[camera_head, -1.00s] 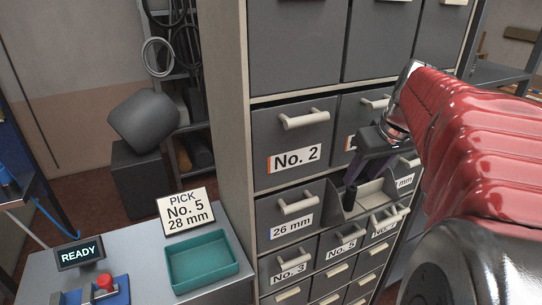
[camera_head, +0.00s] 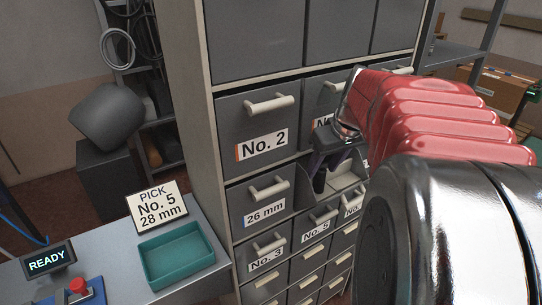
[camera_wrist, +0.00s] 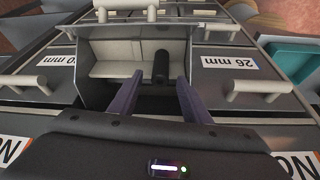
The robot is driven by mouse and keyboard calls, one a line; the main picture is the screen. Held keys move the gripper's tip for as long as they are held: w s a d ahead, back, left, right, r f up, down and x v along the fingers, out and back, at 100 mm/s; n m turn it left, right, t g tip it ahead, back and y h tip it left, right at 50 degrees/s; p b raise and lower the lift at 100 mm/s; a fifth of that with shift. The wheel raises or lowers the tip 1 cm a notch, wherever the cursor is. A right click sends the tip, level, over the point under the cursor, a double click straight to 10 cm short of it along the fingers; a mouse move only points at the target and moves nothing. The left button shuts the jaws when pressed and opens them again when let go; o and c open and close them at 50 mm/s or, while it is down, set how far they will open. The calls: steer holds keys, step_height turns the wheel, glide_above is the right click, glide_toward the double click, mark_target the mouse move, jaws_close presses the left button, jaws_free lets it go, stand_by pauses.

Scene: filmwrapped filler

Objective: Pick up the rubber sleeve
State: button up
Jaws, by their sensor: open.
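A small dark cylinder, which looks like the rubber sleeve (camera_wrist: 161,66), stands out in the pulled-out drawer (camera_wrist: 110,69) in the wrist view, beside the pale inside partition. My gripper (camera_wrist: 158,84) is open, its two purple fingers reaching into the drawer on either side of the sleeve's near end. I cannot tell whether they touch it. In the head view my gripper (camera_head: 326,160) hangs over the open drawer (camera_head: 347,184), and a dark cylinder shows at its fingers. My red arm hides part of the cabinet there.
The pick sign (camera_head: 158,206) reads No. 5, 28 mm. It stands behind an empty teal tray (camera_head: 180,284) on the bench left of the cabinet. Closed drawers labelled No. 2 (camera_head: 262,143) and 26 mm (camera_head: 264,213) border the open one. Protruding handles lie close around my gripper.

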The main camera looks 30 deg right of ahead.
steer(key=shift+c, duration=0.4)
jaws_close()
steer(key=shift+r, duration=0.15)
